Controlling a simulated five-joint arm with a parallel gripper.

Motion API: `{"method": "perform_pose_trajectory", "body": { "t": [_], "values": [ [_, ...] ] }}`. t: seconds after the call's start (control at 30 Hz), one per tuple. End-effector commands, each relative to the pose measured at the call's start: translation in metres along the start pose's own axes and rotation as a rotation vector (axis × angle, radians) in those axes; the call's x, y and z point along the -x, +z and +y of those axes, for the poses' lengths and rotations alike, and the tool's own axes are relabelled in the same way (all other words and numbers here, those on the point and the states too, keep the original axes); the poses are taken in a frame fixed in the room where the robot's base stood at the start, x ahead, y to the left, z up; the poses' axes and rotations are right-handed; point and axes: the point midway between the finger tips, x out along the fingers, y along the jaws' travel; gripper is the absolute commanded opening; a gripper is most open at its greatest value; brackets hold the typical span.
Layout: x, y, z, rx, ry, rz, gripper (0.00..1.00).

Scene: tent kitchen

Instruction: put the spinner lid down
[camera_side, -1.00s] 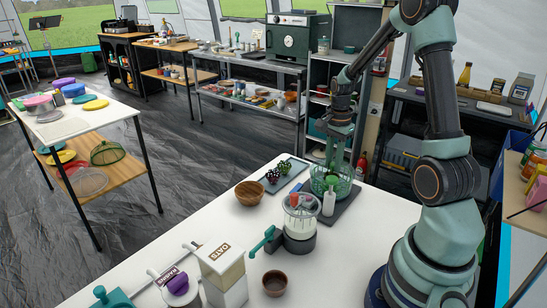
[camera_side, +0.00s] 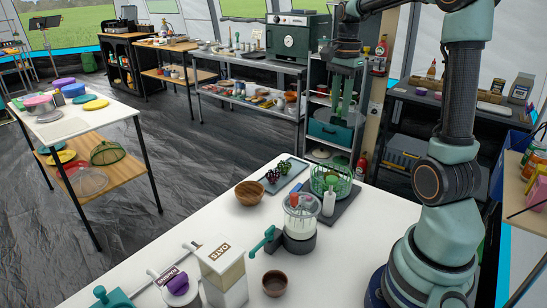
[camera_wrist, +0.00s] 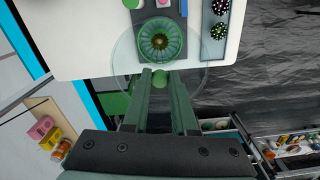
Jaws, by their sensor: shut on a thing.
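The spinner lid (camera_wrist: 212,72) is a clear round disc with a green knob (camera_wrist: 159,79). My gripper (camera_wrist: 159,82) is shut on the knob in the wrist view. In the side view my gripper (camera_side: 342,114) points down, high above the table's far end, and the clear lid is hard to make out there. The green spinner bowl (camera_side: 345,187) stands below on a dark mat, its top uncovered. It also shows through and beyond the lid in the wrist view (camera_wrist: 160,42). No contact shows between lid and bowl.
Bare table lies left of the blender.

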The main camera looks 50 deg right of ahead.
Motion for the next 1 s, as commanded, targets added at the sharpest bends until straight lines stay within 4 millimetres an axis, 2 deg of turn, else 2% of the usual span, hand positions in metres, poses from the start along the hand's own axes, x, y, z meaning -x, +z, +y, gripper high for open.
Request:
{"method": "perform_pose_trajectory", "body": {
  "t": [0.1, 0.2, 0.37, 0.47, 0.6, 0.7, 0.9, 1.0],
  "values": [
    [0.018, 0.000, -0.001, 0.000, -0.003, 0.001, 0.00],
    [0.027, 0.001, -0.001, 0.004, -0.001, 0.001, 0.00],
    [0.028, 0.021, -0.016, 0.081, 0.001, -0.001, 0.00],
    [0.022, 0.050, -0.035, 0.192, 0.003, -0.001, 0.00],
    [0.009, 0.110, -0.064, 0.399, 0.003, -0.001, 0.00],
    [-0.001, 0.157, -0.079, 0.547, 0.004, -0.001, 0.00],
    [-0.020, 0.247, -0.091, 0.814, 0.002, -0.001, 0.00],
    [-0.028, 0.282, -0.091, 0.915, 0.001, -0.001, 0.00]
  ]
}}
